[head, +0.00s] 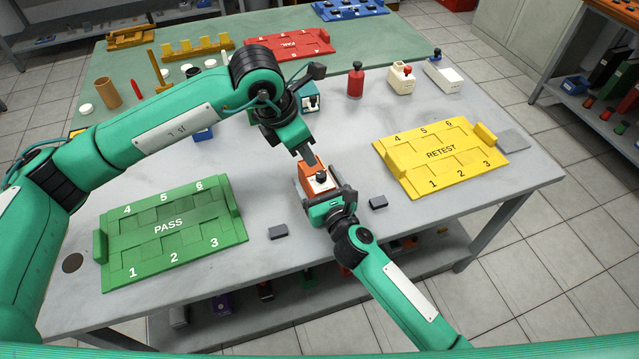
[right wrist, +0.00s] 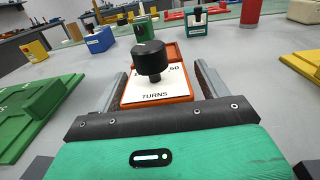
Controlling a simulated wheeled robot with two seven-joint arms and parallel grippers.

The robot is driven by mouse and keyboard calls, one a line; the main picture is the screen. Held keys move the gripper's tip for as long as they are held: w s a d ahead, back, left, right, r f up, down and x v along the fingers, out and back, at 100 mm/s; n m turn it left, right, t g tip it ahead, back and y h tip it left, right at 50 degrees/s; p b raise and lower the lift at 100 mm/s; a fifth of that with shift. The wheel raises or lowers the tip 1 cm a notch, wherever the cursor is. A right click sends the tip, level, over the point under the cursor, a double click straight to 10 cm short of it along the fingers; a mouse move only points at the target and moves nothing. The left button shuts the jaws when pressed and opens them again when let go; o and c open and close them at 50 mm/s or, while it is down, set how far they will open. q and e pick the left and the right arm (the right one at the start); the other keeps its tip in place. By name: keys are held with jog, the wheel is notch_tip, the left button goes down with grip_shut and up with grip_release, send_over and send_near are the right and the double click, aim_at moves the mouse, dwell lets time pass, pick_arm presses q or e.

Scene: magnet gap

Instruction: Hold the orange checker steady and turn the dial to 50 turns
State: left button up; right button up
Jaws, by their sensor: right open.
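The orange checker (head: 309,173) stands on the grey table, with a black dial (head: 321,176) on its white top face. In the right wrist view the checker (right wrist: 170,52) shows the word TURNS and a 50 at the right of the scale, behind the black dial (right wrist: 151,60). My right gripper (head: 326,191) is open, with one finger on each side of the checker; I cannot tell whether they touch it. My left gripper (head: 312,160) points down just above and behind the dial in the head view. Its finger opening is not clear.
The green PASS tray (head: 168,267) lies at the left and the yellow RETEST tray (head: 405,185) at the right. Two small dark blocks (head: 279,232) (head: 378,202) lie near the front edge. A red bottle-shaped device (head: 355,82) stands behind.

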aim_at(321, 174)
jog(key=c, duration=1)
pick_arm(q)
jog(key=shift+o, duration=0.8)
pick_arm(e)
jog(key=shift+c, duration=1)
pick_arm(q)
jog(key=shift+o, duration=0.2)
jog(key=n, duration=0.1)
jog(key=w+d+r+n+y, duration=0.1)
jog(key=d+n+g+y, duration=0.1)
jog(key=n, duration=0.1)
jog(key=shift+w+d+r, duration=0.15)
jog(key=shift+d+r, duration=0.05)
jog(key=shift+r, duration=0.05)
jog(key=f+n, duration=0.1)
jog(key=f, duration=0.2)
jog(key=d+f+n+y, duration=0.1)
jog(key=f, duration=0.3)
jog(key=f+n, duration=0.1)
jog(key=f, duration=0.2)
jog(key=shift+w+d+f+n+g+y, duration=0.2)
jog(key=shift+w+n+g+y, duration=0.1)
jog(key=shift+g, duration=0.1)
grip_shut()
